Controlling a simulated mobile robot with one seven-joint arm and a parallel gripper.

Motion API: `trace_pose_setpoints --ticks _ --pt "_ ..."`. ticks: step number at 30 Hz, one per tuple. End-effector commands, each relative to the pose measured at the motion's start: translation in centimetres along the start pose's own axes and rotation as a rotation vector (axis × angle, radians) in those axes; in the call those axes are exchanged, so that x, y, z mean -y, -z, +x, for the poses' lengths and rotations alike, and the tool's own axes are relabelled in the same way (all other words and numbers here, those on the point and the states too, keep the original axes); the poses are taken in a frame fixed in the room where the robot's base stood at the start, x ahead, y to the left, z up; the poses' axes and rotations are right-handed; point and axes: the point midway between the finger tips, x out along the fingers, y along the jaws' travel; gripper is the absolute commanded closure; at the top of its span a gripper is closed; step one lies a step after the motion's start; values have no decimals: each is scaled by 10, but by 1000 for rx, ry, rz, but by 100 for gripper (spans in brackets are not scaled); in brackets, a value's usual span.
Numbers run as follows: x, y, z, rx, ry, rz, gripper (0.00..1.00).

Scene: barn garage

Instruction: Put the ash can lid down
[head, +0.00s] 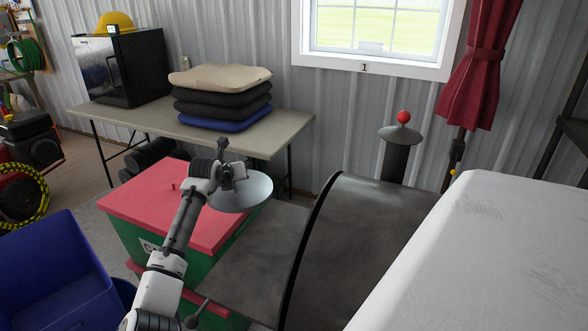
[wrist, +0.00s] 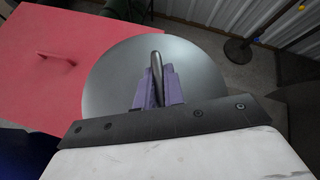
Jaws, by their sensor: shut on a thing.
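The ash can lid, a round grey metal disc (head: 245,195), hangs roughly level from my gripper (head: 233,178) in the head view. In the wrist view the lid (wrist: 110,75) fills the middle, and its upright handle (wrist: 156,70) stands between the purple fingers of my gripper (wrist: 157,88), which is shut on it. The lid overlaps the right edge of the red top (head: 165,205) of a green box. I cannot tell how high above it the lid is. No open ash can is clearly identifiable.
A folding table (head: 240,133) with stacked cushions (head: 220,90) and a black cabinet (head: 125,68) stands behind. A dark curved body (head: 375,235) and a white covered surface (head: 490,250) are at right. A blue bin (head: 55,270) is at left.

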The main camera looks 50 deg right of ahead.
Motion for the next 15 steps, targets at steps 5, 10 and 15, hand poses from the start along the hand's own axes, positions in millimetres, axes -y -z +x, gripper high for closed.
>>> trace_pose_setpoints --ticks 5,10,15 --pt "4 1 -3 1 1 1 100" --pt "31 15 -14 0 5 2 100" --pt "67 37 -29 0 5 1 100"
